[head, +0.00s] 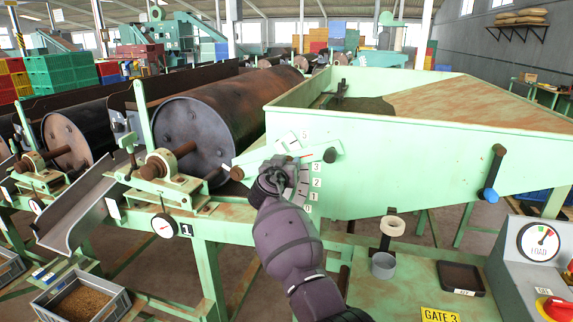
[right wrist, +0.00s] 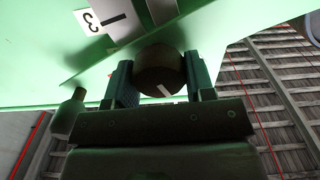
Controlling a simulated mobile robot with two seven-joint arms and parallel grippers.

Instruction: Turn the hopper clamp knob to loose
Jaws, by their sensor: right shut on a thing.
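The hopper (head: 400,160) is a pale green, rust-stained bin with a numbered scale from 0 to 5 on its near side. My right gripper (head: 274,178) is at that side, left of the scale, and hides what it holds in the head view. In the right wrist view, my right gripper (right wrist: 160,85) has one finger on each side of a dark round knob (right wrist: 158,68), shut on it. A short pale mark shows on the knob's lower edge. I take it as the clamp knob; no loose or tight label is readable. My left gripper is not in view.
A green lever with a dark grip (head: 330,155) crosses the scale just above my right gripper. Another handle with a blue end (head: 489,194) is on the hopper's right. A rusty drum (head: 205,125) is at left. A control box with a LOAD dial (head: 538,241) stands lower right.

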